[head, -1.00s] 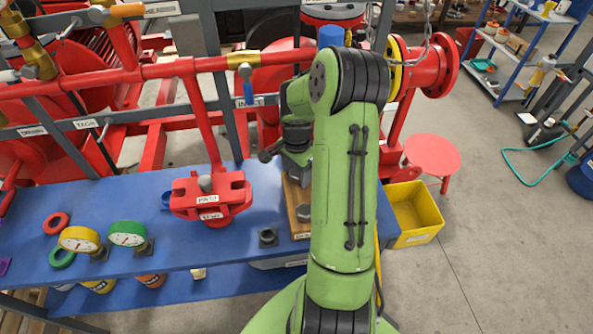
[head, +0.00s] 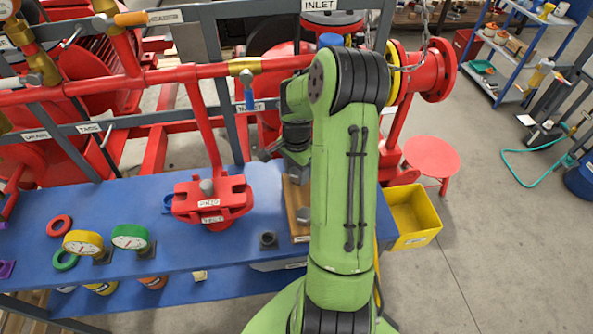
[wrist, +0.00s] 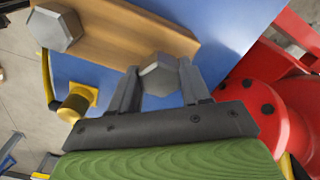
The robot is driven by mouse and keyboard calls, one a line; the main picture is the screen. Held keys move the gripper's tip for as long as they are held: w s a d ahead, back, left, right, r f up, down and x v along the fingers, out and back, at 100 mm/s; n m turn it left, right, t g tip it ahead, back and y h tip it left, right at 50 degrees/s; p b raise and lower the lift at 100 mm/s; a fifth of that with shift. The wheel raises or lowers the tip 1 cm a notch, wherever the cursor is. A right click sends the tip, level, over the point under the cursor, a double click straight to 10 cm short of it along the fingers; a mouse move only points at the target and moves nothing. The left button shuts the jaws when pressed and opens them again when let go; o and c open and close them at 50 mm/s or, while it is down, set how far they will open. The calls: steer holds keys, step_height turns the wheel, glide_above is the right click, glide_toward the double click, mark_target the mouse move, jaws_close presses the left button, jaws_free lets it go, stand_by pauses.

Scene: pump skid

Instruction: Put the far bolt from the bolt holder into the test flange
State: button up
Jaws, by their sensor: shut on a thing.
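My gripper (wrist: 160,88) is shut on a grey hex-headed bolt (wrist: 160,73), whose head shows between the two fingers in the wrist view. The bolt's shank is hidden, so I cannot tell whether it is clear of the bolt holder. The wooden bolt holder (wrist: 125,27) lies beside it, with another hex bolt (wrist: 56,28) at its other end. In the head view the holder (head: 300,228) is partly behind my arm. The red test flange (head: 232,200), with white labels and a grey round-topped piece at its top, stands left of the holder on the blue table.
Two gauges, yellow (head: 83,243) and green (head: 131,237), stand at the table's left, near a red ring (head: 60,226). A small dark nut-like part (head: 268,240) lies left of the holder. Red pipes (head: 205,72) run behind. A yellow bin (head: 415,215) is at right.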

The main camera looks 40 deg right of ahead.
steer(key=shift+r+p, duration=1.8)
steer(key=shift+r, duration=0.8)
